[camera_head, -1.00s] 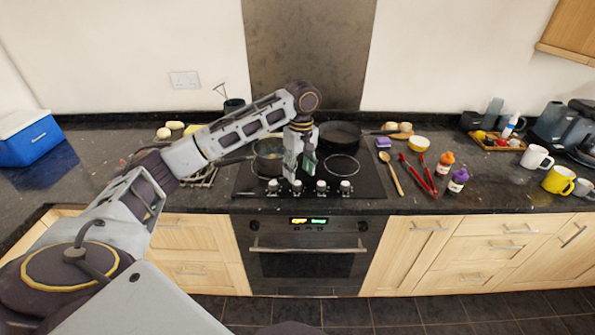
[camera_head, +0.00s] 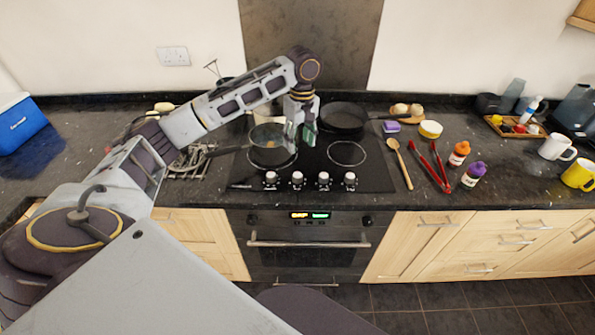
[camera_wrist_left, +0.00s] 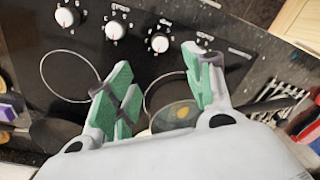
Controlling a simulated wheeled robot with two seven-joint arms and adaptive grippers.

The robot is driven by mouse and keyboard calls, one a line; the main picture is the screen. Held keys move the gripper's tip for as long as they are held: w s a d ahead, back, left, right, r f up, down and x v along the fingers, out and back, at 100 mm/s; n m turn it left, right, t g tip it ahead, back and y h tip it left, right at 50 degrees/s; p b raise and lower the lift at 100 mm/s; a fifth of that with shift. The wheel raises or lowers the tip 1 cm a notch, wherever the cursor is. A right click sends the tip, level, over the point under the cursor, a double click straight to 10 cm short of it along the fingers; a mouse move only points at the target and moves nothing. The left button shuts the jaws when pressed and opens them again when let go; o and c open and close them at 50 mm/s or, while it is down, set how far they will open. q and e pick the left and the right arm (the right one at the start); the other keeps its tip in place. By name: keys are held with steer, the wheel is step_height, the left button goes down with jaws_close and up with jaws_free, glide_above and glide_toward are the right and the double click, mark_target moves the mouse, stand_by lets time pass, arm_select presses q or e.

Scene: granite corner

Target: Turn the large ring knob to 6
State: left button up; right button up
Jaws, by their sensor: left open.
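A black glass hob (camera_head: 375,178) has a row of several white knobs along its front edge. In the head view they include a left-end knob (camera_head: 270,178), a second (camera_head: 297,178), a third (camera_head: 323,179) and a right-end knob (camera_head: 350,180). Which one is the large ring's knob I cannot tell. My left gripper (camera_head: 303,138) is open and empty above the hob, behind the knob row. In the left wrist view its green-padded fingers (camera_wrist_left: 160,85) are spread apart. Three knobs show clearly there, one (camera_wrist_left: 159,43) nearest the fingers; their dial marks are too small to read.
A saucepan (camera_head: 270,156) stands on the left of the hob, close to my gripper. A frying pan (camera_head: 343,117) is at the back right. A wooden spoon (camera_head: 400,164), red tongs (camera_head: 436,166) and bottles lie or stand to the right. A bare ring (camera_head: 347,153) is clear.

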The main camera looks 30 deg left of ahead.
mark_target(297, 174)
arm_select(q)
steer(key=shift+s+a+f, duration=0.1)
steer(key=shift+s+f, duration=0.1)
steer(key=shift+f, duration=3.25)
steer(key=shift+s+a+f, duration=0.1)
steer(key=shift+s+f, duration=0.05)
steer(key=shift+f, duration=3.3)
steer(key=c, duration=1)
